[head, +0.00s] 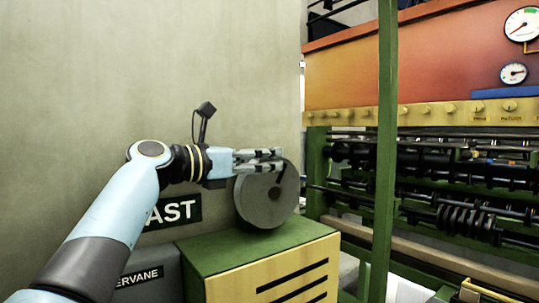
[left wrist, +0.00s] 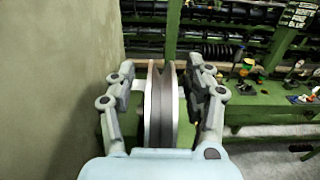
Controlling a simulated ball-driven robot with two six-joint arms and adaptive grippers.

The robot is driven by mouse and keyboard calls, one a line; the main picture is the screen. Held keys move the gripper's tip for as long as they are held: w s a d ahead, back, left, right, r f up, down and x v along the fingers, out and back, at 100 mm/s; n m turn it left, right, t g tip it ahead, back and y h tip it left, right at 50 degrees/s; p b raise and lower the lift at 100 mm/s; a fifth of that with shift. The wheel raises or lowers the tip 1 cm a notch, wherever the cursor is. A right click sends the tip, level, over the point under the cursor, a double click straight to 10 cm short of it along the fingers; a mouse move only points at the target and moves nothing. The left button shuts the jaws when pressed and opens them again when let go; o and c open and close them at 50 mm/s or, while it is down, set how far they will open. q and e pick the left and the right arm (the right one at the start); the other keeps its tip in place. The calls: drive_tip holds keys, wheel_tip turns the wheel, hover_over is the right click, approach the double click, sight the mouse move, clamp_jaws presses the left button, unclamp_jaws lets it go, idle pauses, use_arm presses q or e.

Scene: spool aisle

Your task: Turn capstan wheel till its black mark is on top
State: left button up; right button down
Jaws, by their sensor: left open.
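The capstan wheel (head: 262,205) is a grey disc standing upright above the green and yellow cabinet. A dark streak, perhaps the black mark, runs from near its hub toward the upper right rim. My left gripper (head: 276,160) reaches in from the left at the wheel's upper edge and partly hides it. In the left wrist view the grooved rim of the wheel (left wrist: 162,110) lies between the two spread fingers of this gripper (left wrist: 161,72). The fingers are open; whether either touches the wheel I cannot tell. My right gripper is not in view.
The cabinet (head: 235,257) stands below the wheel, against a plain wall (head: 100,80). A green post (head: 386,150) rises to the right. Behind it is a machine with dark rollers (head: 465,225), a knobbed yellow rail (head: 430,113) and gauges (head: 522,24).

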use_arm(q)
drive_tip(key=shift+x, duration=0.9)
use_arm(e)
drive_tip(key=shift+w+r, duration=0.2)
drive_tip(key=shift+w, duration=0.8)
use_arm(q)
drive_tip(key=shift+c, duration=0.4)
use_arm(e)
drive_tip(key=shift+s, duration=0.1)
use_arm(q)
drive_tip(key=shift+s, duration=0.1)
drive_tip(key=c, duration=0.4)
clamp_jaws()
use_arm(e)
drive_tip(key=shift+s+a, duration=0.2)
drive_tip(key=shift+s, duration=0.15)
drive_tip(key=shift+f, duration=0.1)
